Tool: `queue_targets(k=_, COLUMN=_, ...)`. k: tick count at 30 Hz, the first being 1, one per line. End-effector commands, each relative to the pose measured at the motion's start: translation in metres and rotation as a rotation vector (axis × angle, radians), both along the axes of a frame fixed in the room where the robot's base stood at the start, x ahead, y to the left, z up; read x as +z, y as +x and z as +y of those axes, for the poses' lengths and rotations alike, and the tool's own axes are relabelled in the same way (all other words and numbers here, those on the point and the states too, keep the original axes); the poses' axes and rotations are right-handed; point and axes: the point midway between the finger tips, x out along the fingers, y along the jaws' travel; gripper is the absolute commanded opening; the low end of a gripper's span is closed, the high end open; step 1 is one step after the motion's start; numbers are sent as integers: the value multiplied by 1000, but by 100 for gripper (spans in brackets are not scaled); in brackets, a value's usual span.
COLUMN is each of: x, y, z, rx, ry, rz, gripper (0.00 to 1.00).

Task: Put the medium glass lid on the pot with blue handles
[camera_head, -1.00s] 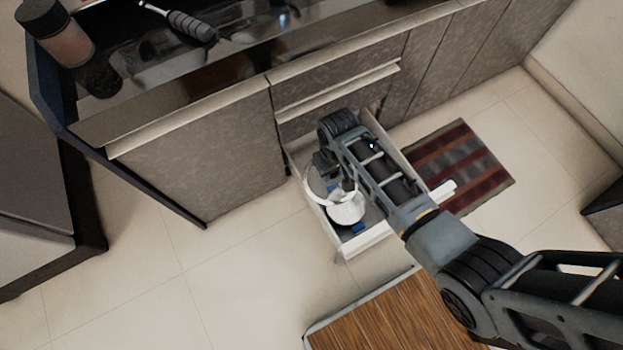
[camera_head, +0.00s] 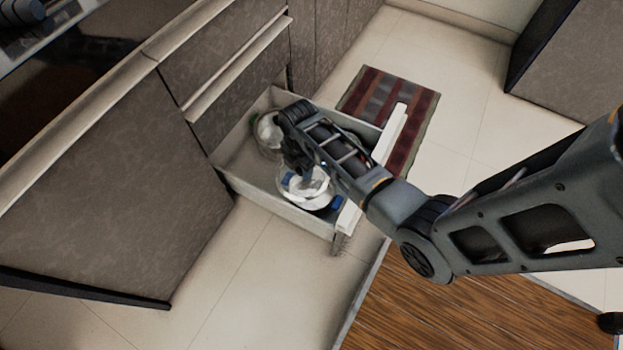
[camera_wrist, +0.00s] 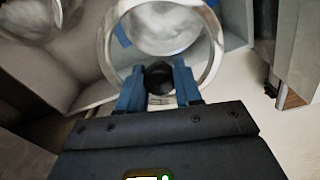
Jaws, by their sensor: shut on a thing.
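My gripper (camera_wrist: 158,80) is shut on the black knob of a clear glass lid (camera_wrist: 214,60) with a shiny rim. In the head view, the lid (camera_head: 303,188) is tilted over the pot with blue handles (camera_head: 323,206), which stands in the open drawer. The wrist view shows the pot (camera_wrist: 165,28) through and beyond the lid, with one blue handle at its left. I cannot tell whether lid and pot touch. My gripper (camera_head: 296,160) is dark and partly hidden by my wrist in the head view.
The drawer (camera_head: 240,170) is pulled out, with its white front bar (camera_head: 392,135) at the right. Another rounded, shiny vessel or lid (camera_head: 267,132) lies at its back; it also shows in the wrist view (camera_wrist: 30,18). A striped mat (camera_head: 415,105) lies on the floor beyond the drawer.

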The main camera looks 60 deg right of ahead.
Motion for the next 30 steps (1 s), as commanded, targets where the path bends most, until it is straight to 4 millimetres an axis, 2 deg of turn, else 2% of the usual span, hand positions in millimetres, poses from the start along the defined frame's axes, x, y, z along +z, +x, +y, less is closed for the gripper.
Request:
queue_targets(k=1, x=-18, y=-4, z=-8, rx=51, ry=-1, rz=-1, gripper=0)
queue_targets(k=4, x=-29, y=-10, z=-18, rx=149, ry=-2, rz=0, gripper=0)
queue_targets(k=11, x=-37, y=-16, z=-28, rx=250, ry=-2, rz=2, gripper=0)
queue_targets(k=17, x=-42, y=-16, z=-28, rx=253, ry=-2, rz=2, gripper=0)
queue_targets(k=30, x=-68, y=-16, z=-27, rx=252, ry=-3, rz=1, gripper=0)
